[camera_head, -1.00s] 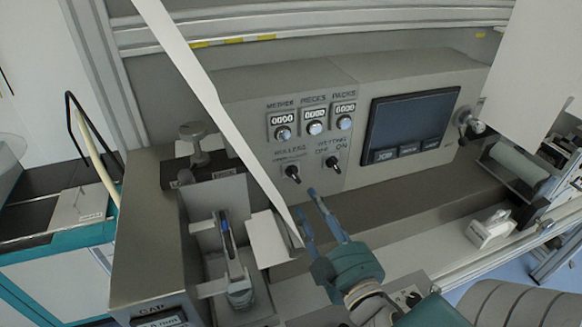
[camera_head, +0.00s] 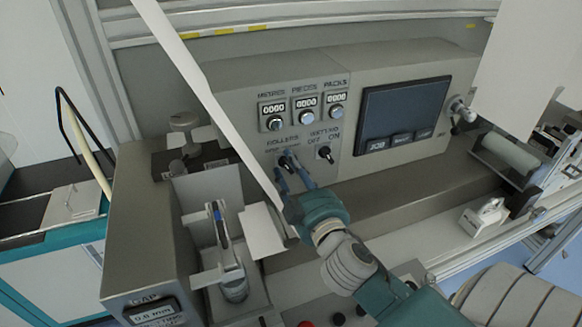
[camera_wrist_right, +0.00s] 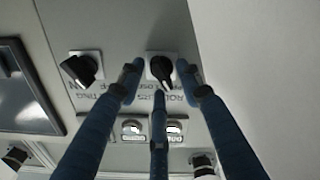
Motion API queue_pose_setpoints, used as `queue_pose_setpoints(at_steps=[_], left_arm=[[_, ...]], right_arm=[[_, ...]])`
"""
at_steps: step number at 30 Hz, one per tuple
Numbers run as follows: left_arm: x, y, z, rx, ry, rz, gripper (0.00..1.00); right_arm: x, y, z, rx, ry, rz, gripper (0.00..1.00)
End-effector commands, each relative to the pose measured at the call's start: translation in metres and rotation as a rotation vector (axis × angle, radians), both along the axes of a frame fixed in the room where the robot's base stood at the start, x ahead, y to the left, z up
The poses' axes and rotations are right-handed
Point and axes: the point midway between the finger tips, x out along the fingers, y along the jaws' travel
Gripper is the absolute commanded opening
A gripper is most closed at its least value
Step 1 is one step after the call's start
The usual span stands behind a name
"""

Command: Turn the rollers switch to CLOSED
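The rollers switch (camera_head: 289,165) is a black knob on the grey front panel, under the ROLLERS label; in the head view my fingers partly cover it. In the right wrist view the rollers knob (camera_wrist_right: 161,70) shows on its light plate, with its upside-down label below. My right gripper (camera_head: 287,171) has its blue fingers at this knob. In the right wrist view the right gripper (camera_wrist_right: 161,76) has one finger on each side of the knob and a third below it. The side fingers look spread, with gaps to the knob; contact is unclear. My left gripper is not in view.
The wetting switch (camera_head: 325,153) sits just right of the rollers switch. Several counters with knobs are above, and a dark screen (camera_head: 406,117) is to the right. A white web strip (camera_head: 207,98) runs diagonally close to the left of my right gripper.

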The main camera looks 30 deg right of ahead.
Motion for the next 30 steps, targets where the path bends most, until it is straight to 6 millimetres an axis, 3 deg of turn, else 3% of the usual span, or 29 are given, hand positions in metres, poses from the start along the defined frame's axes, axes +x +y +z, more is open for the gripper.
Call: queue_pose_setpoints(at_steps=[5,10,22,30], left_arm=[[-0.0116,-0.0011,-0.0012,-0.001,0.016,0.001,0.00],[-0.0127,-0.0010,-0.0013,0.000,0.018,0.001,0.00],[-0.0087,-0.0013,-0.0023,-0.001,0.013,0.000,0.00],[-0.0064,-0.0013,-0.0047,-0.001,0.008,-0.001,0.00]], right_arm=[[-0.0002,0.0001,-0.0003,0.000,0.000,0.000,0.33],[-0.0003,0.0002,-0.0002,0.000,0.000,0.000,0.00],[-0.0005,-0.0005,-0.0009,0.041,-0.010,-0.002,0.00],[-0.0008,-0.0016,-0.0013,0.202,-0.049,-0.003,0.00]])
